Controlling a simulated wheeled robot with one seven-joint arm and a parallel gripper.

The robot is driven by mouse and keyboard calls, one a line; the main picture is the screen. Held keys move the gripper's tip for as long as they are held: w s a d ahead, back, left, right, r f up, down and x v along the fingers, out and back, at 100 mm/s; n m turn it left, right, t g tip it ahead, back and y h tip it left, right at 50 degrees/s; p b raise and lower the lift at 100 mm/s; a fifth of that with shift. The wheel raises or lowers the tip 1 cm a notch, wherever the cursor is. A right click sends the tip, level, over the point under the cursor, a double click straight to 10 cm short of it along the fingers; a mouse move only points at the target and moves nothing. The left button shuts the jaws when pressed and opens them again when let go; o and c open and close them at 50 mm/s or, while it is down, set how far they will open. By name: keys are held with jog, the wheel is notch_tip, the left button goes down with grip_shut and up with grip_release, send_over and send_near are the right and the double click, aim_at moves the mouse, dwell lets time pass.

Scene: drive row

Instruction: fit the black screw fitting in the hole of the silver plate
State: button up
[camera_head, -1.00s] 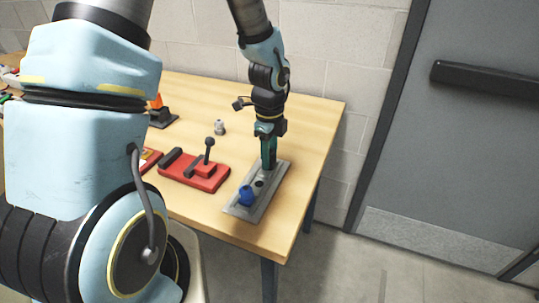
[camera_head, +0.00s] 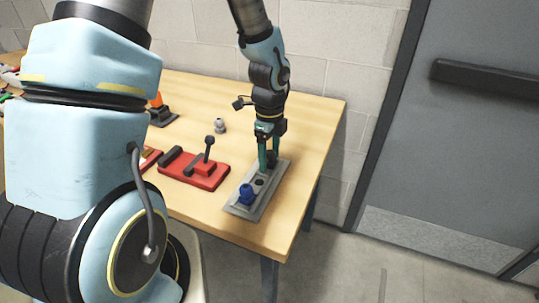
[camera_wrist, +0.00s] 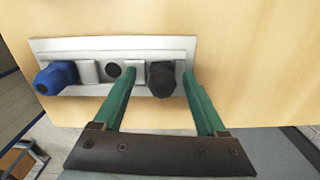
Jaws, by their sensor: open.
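The silver plate (camera_head: 240,209) lies on the table near its front right corner; it spans the upper wrist view (camera_wrist: 110,44). The black screw fitting (camera_wrist: 161,79) stands at the plate's right end in the wrist view. It appears seated in the plate, but its lower end is hidden. In the head view, my fingers mostly hide it. My gripper (camera_head: 269,163) is open, with one green finger on either side of the fitting and apparent gaps between. A blue fitting (camera_head: 246,194) stands at the plate's other end. A dark round opening (camera_head: 260,182) lies between the fittings.
A red base with a black lever (camera_head: 193,170) is left of the plate. A small grey fitting (camera_head: 220,125) stands behind it. A black and orange object (camera_head: 160,112) is farther left. The table's right edge is close to the plate.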

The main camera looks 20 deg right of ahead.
notch_tip(320, 180, up, 11)
jog(key=shift+f+b, duration=0.1)
jog(key=shift+b, duration=0.35)
jog(key=shift+a, duration=0.1)
jog(key=s+a+n+t, duration=0.1)
jog(key=a+n, duration=2.2)
jog(key=n, duration=0.3)
jog(key=shift+s+a+r+t, duration=0.2)
jog(key=shift+a+r+t, duration=0.05)
jog(key=shift+t, duration=0.05)
